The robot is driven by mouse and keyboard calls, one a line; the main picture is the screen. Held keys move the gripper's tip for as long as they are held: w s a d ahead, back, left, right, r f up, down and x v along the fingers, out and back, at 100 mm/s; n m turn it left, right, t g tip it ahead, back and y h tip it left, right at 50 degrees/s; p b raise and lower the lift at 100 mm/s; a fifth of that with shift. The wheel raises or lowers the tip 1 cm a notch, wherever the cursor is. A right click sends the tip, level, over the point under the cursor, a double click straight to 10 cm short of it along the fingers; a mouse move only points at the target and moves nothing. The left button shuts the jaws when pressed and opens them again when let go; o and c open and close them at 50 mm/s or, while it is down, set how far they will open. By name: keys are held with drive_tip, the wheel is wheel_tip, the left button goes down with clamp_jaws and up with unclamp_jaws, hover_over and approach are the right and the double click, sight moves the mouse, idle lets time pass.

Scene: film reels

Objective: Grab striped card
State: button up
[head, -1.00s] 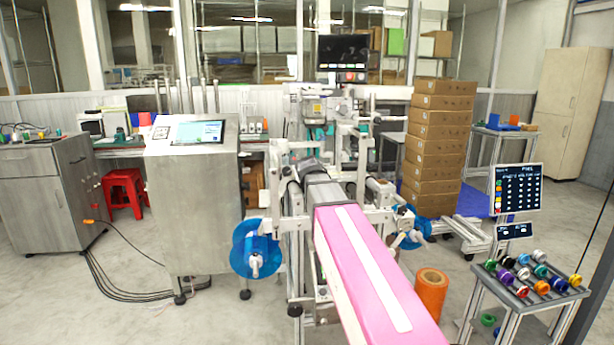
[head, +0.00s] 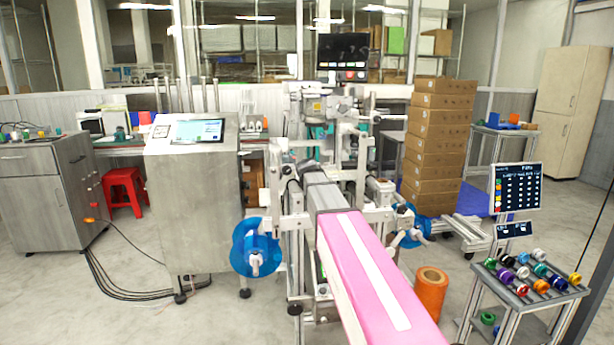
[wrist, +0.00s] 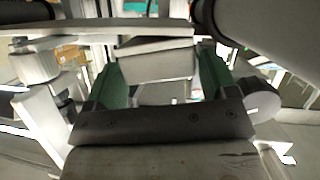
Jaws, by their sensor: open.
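I cannot make out a striped card in either view. In the wrist view, my gripper (wrist: 160,66) has its two green fingers well apart, with nothing held between them. A pale box-shaped machine part (wrist: 155,55) lies beyond and between the fingers.
Blue reels (head: 256,247) sit low on the central machine. A carton stack (head: 437,145) stands behind it. An orange roll (head: 431,292) and a rack of coloured spools (head: 528,280) are at the right. Open floor lies at the left, with cables (head: 110,285) on it.

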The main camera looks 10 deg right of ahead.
drive_tip(key=c, duration=0.7)
drive_tip(key=shift+r, duration=0.2)
